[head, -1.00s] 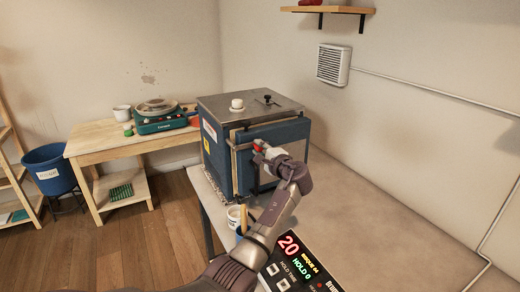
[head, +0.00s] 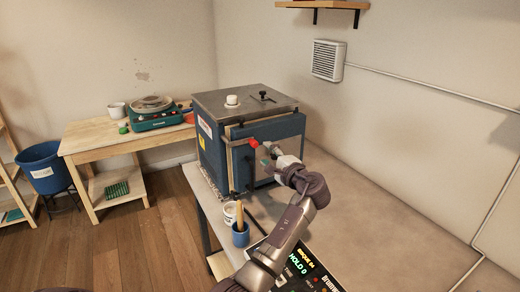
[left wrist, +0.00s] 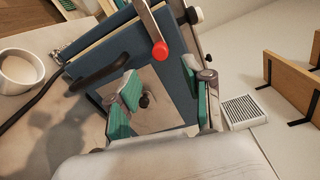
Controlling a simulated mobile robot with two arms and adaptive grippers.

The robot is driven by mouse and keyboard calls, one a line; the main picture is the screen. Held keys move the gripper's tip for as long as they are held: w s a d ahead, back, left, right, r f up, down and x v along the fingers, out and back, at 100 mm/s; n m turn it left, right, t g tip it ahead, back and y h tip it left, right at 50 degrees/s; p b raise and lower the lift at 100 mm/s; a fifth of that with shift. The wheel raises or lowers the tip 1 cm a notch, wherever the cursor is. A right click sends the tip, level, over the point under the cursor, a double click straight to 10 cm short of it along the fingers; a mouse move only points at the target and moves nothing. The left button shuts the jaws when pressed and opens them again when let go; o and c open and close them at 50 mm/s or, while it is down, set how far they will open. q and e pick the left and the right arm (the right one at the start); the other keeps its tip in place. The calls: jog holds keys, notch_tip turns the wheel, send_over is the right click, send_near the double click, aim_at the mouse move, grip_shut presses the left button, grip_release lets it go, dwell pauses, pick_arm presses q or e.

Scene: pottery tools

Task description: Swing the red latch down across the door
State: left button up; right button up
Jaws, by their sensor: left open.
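The blue kiln (head: 210,150) stands on the table with its door side facing me. The red latch (head: 253,142) shows at the upper part of the door in the head view. In the left wrist view the red latch (left wrist: 160,50) is a rounded red end on a metal bar that runs up out of the picture. My left gripper (head: 267,163) is just below and right of the latch, apart from it. In the left wrist view my left gripper (left wrist: 166,100) has its teal fingers spread, with nothing held between them. My right gripper is not in view.
A blue cup (head: 240,236) with a wooden-handled tool and a white cup (head: 230,212) stand near the table's left edge. A controller panel (head: 300,268) lies under my arm. The table (head: 400,215) right of the kiln is clear.

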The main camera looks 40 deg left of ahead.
pick_arm(q)
jog(key=v, duration=0.3)
jog(key=shift+s+d, duration=0.2)
jog(key=shift+d, duration=0.1)
dwell(0.3)
